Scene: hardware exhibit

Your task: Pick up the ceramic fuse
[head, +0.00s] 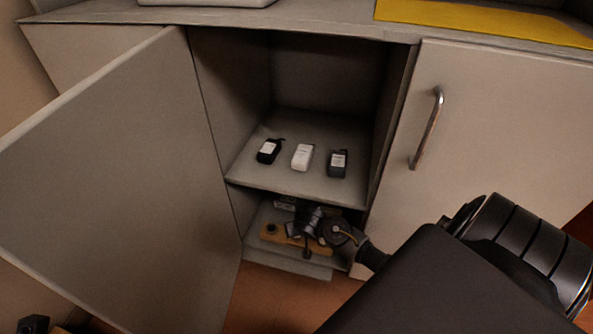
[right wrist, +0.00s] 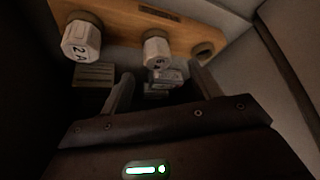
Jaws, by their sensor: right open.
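In the right wrist view, a wooden board (right wrist: 120,14) carries two white ceramic fuses. The left fuse (right wrist: 81,42), marked 2A, stands outside my fingers. The other fuse (right wrist: 155,50) is ahead of my fingertips, in line with the gap between them. My right gripper (right wrist: 162,72) is open, with no fuse seen held between its fingers. In the head view, my right gripper (head: 316,228) is inside the lower compartment over the board (head: 285,240), and the arm hides much of it. My left gripper is not seen.
A round socket (right wrist: 207,50) sits at the board's right end. The shelf (head: 262,180) above holds three small boxes (head: 302,157). An open door (head: 120,180) stands left and a closed door (head: 490,130) right.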

